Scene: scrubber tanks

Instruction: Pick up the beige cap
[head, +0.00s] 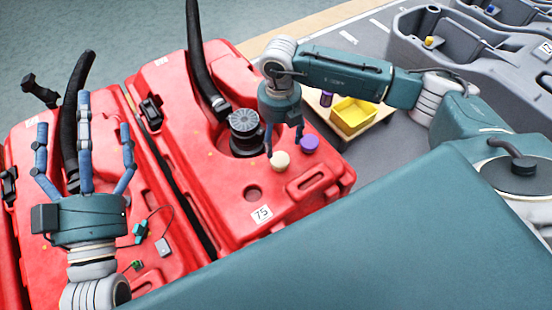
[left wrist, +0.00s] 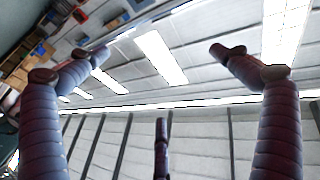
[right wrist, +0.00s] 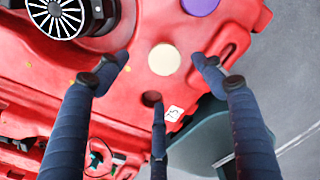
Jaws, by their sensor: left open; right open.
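The beige cap (head: 280,161) sits on top of the right-hand red tank (head: 215,185), just left of and nearer than a purple cap (head: 309,143). My right gripper (head: 284,145) points down above the tank, its fingers spread close around the beige cap's far side. In the right wrist view the beige cap (right wrist: 164,59) lies between and slightly beyond the open fingertips, with nothing held. The purple cap (right wrist: 199,4) is at the top edge there.
A black ribbed cap (head: 244,122) and black hose (head: 203,65) stand left of my right gripper. A yellow bin (head: 353,114) sits on a small table behind it. Grey tanks (head: 420,30) stand at the upper right.

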